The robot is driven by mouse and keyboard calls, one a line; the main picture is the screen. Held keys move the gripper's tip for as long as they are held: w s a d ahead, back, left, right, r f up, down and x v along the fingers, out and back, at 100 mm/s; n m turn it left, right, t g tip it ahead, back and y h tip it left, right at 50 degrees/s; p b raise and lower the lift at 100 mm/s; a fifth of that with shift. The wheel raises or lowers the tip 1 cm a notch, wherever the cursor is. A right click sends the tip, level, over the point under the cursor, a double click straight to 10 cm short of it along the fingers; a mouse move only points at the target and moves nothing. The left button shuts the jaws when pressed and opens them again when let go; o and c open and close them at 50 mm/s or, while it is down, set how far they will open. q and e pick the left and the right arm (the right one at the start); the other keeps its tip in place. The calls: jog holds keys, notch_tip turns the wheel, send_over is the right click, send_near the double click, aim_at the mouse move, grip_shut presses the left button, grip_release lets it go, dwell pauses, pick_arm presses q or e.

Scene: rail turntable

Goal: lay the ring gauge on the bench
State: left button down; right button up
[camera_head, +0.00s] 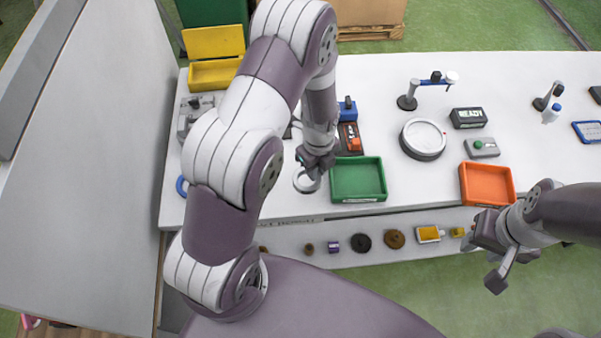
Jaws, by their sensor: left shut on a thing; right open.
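The ring gauge (297,183) is a pale grey ring at the front of the white bench (385,84), left of the green tray. My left gripper (311,168) is shut on the ring gauge from above. I cannot tell whether the ring touches the bench top or hangs just over it. My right gripper (486,262) is open and empty, in front of the bench at the right, below the orange tray.
A green tray (358,201) stands right beside the ring, and an orange tray (487,201) further right. A round white-topped device (423,139) stands behind. A lower front shelf (290,237) holds several small parts. Clear bench lies between the two trays.

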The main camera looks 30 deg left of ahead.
pick_arm(q)
jog(key=p, duration=0.1)
send_over(302, 183)
notch_tip(302, 183, down, 3)
jog(key=shift+a+r, duration=0.15)
notch_tip(302, 183, down, 4)
jog(key=shift+r+p, duration=0.2)
jog(key=shift+p, duration=0.4)
jog(key=shift+w+f, duration=0.1)
jog(key=shift+f+b, duration=0.2)
jog(key=shift+b, duration=0.1)
jog(key=c, duration=1.1)
grip_release()
jog(key=shift+r, duration=0.1)
